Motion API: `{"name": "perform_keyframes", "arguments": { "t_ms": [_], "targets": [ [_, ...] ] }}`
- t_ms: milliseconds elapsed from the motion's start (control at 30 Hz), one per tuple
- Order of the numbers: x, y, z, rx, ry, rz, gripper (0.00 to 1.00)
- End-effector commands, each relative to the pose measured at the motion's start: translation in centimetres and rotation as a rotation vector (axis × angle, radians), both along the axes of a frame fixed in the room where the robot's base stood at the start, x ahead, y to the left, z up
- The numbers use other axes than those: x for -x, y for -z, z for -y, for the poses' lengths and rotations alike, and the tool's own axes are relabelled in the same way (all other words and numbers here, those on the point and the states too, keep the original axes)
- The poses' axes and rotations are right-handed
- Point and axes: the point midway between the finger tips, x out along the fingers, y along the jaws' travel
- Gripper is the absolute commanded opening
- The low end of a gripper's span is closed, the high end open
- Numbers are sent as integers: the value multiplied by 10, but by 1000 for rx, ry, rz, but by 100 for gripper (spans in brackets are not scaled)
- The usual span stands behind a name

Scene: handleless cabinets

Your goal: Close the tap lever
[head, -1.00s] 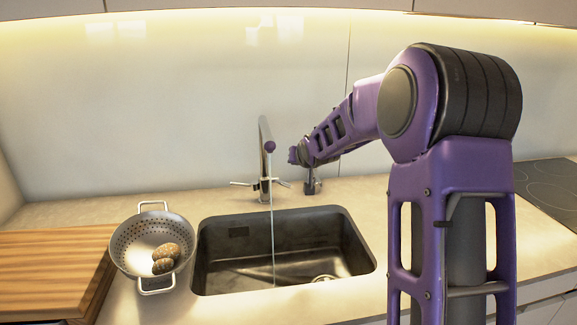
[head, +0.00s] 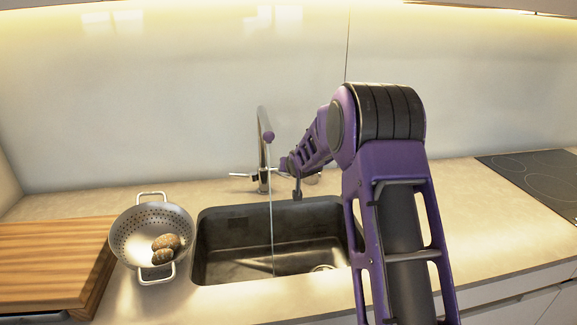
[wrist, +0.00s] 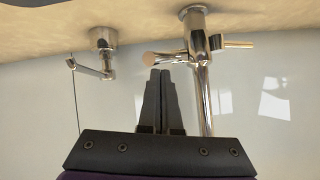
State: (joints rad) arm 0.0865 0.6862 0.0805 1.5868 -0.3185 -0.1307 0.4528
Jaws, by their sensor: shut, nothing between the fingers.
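The chrome tap (head: 262,150) stands behind the sink, and a thin stream of water (head: 271,235) falls from its spout. Its left lever (head: 239,175) sticks out to the left in the head view. In the wrist view, which is upside down, the tap body (wrist: 197,35) has one lever (wrist: 237,44) on the right and the other lever (wrist: 163,59) on the left, its round end angled towards the camera. My gripper (wrist: 160,72) is shut and empty, its tips right by that left-hand lever; I cannot tell whether they touch. In the head view my gripper (head: 284,164) is right of the tap.
A small chrome fixture (wrist: 103,38) stands beside the tap. The dark sink (head: 235,265) lies in front. A colander (head: 130,222) with brown potatoes (head: 166,242) and a wooden board (head: 50,262) are left. A hob (head: 540,175) is far right. The counter on the right is clear.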

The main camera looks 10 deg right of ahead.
Motion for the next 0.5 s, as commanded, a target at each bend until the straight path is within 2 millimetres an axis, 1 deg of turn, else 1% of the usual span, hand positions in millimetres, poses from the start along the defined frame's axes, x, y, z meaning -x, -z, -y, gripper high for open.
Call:
{"name": "perform_keyframes", "arguments": {
  "t_ms": [233, 500],
  "targets": [
    [0, 2, 0, 0, 1, 3, 0],
    [4, 18, -1, 1, -1, 57, 0]
  ]
}}
